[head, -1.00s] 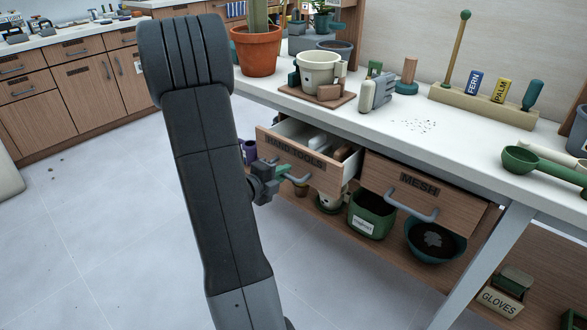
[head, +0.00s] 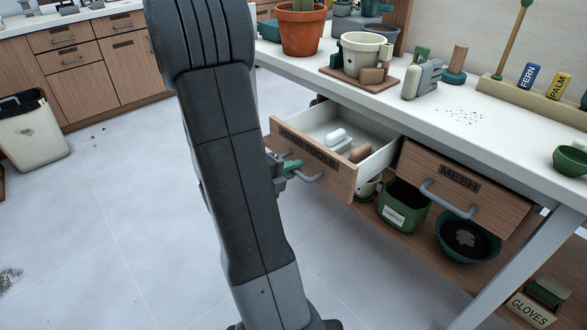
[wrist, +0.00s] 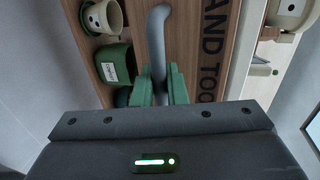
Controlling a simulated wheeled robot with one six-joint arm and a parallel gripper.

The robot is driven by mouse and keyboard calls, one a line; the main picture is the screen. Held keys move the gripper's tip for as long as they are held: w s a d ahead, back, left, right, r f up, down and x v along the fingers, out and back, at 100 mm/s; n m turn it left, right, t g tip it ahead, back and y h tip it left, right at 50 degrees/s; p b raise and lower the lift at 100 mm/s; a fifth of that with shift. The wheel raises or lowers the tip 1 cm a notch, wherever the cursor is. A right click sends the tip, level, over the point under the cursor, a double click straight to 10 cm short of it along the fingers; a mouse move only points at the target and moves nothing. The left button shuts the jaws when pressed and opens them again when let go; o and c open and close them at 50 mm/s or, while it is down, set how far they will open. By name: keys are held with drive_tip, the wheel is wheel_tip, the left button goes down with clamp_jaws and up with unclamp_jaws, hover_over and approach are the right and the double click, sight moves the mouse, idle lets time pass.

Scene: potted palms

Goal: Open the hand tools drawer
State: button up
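The hand tools drawer (head: 338,178) stands well out from the bench in the head view. White and brown items lie inside it. Its front, lettered "HAND TOOLS", also fills much of the wrist view (wrist: 190,40). My arm hides the drawer's left surroundings in the head view.
The mesh drawer (head: 452,187) is beside it on the right, shut. A green pot (head: 403,206) and a teal bowl (head: 468,238) stand on the shelf below. Potted things stand on the bench top (head: 455,92). The floor (head: 115,195) at left is open.

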drive_tip(key=o, duration=0.3)
drive_tip(key=shift+o, duration=0.2)
drive_tip(key=p+v, duration=0.3)
drive_tip(key=v, duration=1)
drive_tip(key=shift+s+a, duration=0.2)
drive_tip(key=shift+a, duration=0.1)
drive_tip(key=shift+b+x, duration=1.5)
drive_tip(key=shift+x, duration=5.4)
drive_tip(key=shift+s+d+r, duration=0.1)
drive_tip(key=shift+r, duration=0.05)
